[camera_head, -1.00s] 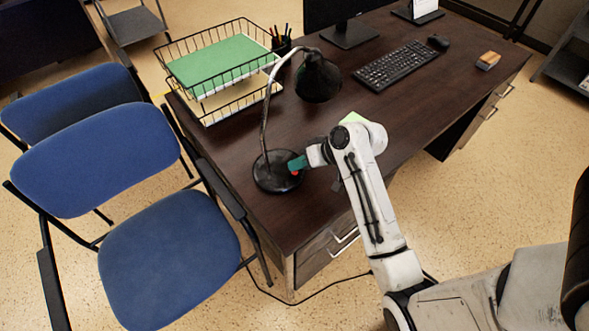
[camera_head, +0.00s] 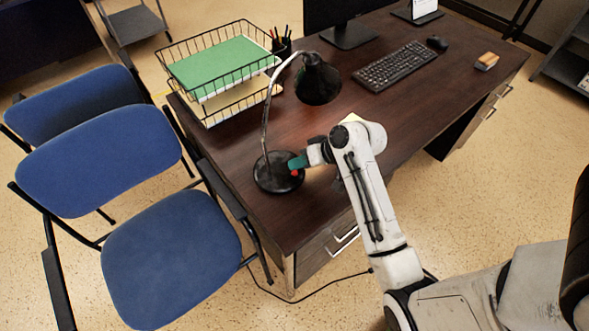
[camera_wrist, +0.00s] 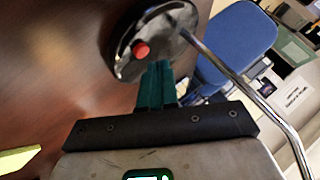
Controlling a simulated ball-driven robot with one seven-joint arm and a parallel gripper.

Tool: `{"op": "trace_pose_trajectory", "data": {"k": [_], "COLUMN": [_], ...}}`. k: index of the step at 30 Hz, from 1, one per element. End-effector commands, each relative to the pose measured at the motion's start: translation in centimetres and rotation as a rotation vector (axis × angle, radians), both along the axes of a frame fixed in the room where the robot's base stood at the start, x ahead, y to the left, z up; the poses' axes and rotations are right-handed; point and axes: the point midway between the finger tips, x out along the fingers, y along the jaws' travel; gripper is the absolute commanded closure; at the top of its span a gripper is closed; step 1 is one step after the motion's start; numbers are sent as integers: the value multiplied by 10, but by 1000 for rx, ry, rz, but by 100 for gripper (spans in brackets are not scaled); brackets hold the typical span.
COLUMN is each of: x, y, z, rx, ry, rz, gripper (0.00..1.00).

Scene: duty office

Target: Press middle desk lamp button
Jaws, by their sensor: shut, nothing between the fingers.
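A black desk lamp (camera_head: 318,80) with a curved metal neck stands on the dark wooden desk, on a round black base (camera_head: 270,180). A red button (camera_head: 294,173) sits on the base; it also shows in the wrist view (camera_wrist: 141,49). My gripper (camera_head: 297,163), with teal fingers, is shut and empty, its tips over the edge of the base close to the button. In the wrist view the shut fingertips (camera_wrist: 158,68) lie just beside the button in the picture. I cannot tell whether they touch the base.
A two-tier wire tray (camera_head: 228,95) with a green folder stands behind the lamp. A keyboard (camera_head: 396,65) and a monitor are farther back. Blue chairs (camera_head: 172,258) stand left of the desk. The desk top (camera_head: 350,100) between lamp and keyboard is clear.

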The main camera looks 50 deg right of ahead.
Motion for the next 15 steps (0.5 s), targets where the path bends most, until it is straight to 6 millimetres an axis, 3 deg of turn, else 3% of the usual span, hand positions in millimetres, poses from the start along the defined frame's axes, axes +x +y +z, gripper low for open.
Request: {"op": "trace_pose_trajectory", "data": {"k": [5, 15], "x": [0, 0], "y": [0, 0], "z": [3, 30], "rx": [0, 0], "ry": [0, 1], "rz": [0, -1], "gripper": [100, 100]}}
